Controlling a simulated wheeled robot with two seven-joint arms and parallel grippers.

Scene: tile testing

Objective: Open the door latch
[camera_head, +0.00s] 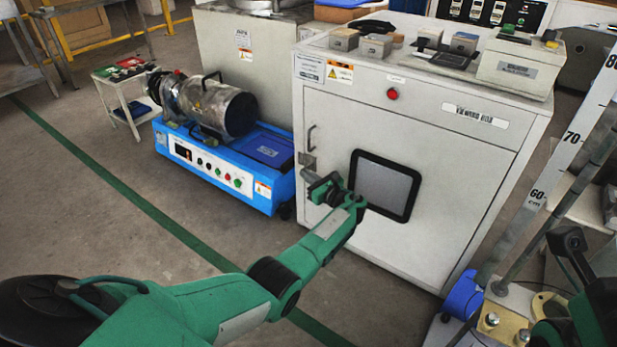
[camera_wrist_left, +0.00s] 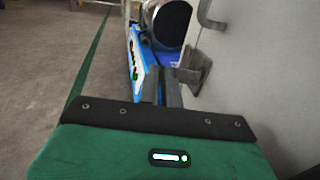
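The pale grey cabinet door (camera_head: 420,160) has a dark-framed window and appears closed. A handle (camera_head: 311,138) is on its left side, with a small metal latch (camera_head: 306,160) just below it. My left gripper (camera_head: 309,179) is just below the latch in the head view. In the left wrist view, its two fingers (camera_wrist_left: 163,88) are close together with nothing visible between them. The latch (camera_wrist_left: 196,68) is just beyond and to the right of the fingertips, and the handle (camera_wrist_left: 210,15) is above it. My right arm shows at the lower right; its fingers cannot be made out.
A blue machine with a metal cylinder (camera_head: 225,108) stands left of the cabinet. Several boxes and devices sit on the cabinet top. A measuring post (camera_head: 560,160) stands to the right. The floor (camera_head: 130,210) at left is clear, with a green line across it.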

